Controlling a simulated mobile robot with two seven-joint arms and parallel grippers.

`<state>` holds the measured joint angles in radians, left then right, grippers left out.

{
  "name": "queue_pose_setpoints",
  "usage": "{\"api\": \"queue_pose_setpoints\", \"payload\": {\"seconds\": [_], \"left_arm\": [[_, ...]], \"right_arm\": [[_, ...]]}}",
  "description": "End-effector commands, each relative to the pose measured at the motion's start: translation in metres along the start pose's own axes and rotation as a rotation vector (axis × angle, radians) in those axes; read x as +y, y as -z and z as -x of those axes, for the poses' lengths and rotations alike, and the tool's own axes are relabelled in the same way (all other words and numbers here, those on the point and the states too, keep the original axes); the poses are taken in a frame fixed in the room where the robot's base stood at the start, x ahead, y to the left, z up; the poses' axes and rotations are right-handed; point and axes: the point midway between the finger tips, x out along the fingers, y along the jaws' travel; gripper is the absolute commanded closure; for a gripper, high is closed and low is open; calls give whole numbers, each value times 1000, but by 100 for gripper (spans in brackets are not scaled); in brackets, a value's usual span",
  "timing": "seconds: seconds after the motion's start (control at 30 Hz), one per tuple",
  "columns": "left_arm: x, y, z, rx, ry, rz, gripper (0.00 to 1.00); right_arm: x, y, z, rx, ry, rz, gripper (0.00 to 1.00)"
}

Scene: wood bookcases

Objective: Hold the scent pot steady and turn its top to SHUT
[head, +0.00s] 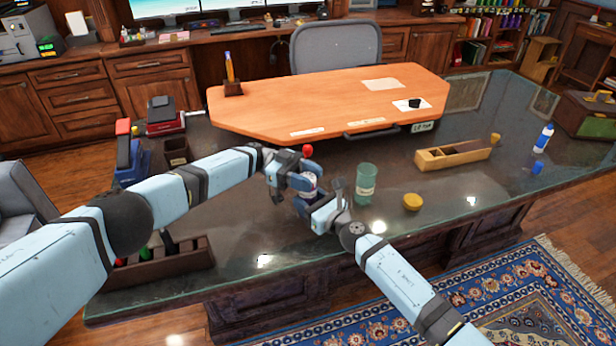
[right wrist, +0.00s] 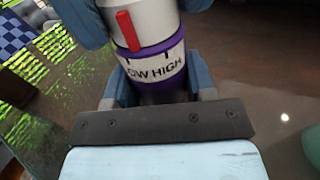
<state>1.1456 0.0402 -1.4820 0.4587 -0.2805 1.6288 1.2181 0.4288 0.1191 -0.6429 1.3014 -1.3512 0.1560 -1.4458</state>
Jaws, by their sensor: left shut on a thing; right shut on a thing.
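The scent pot (right wrist: 155,65) fills the upper middle of the right wrist view. It has a white top with a red pointer (right wrist: 127,30), a purple band and a white label reading LOW and HIGH. The pointer's lower end is just above LOW. SHUT is not visible on the side I see. My right gripper (right wrist: 163,85) is shut on the pot's lower body. My left gripper (head: 298,183) is shut at the top; its blue fingers flank the white top in the right wrist view. In the head view the pot (head: 310,180) is mostly hidden between both grippers.
A green glass (head: 366,183) stands close right of the grippers, with a yellow object (head: 411,201) beyond. A wooden tray (head: 430,163) and bottle (head: 544,138) are further right. A red ball (head: 307,150) shows just behind the grippers. A dark rack (head: 170,275) is front left.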

Motion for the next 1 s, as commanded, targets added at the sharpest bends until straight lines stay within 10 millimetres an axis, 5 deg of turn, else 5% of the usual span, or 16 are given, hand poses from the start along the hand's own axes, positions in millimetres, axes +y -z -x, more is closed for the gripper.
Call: {"api": "queue_pose_setpoints", "payload": {"seconds": [0.7,0.73,0.83,1.0], "left_arm": [[1,0,1,1,-65,4,80],[1,0,1,1,-65,4,51],[1,0,1,1,-66,4,30],[2,0,1,1,-66,4,30]], "right_arm": [[4,0,0,-1,-7,1,79],[4,0,0,-1,-7,1,79],[3,0,0,-1,-6,1,79],[2,0,0,0,-4,1,79]]}}
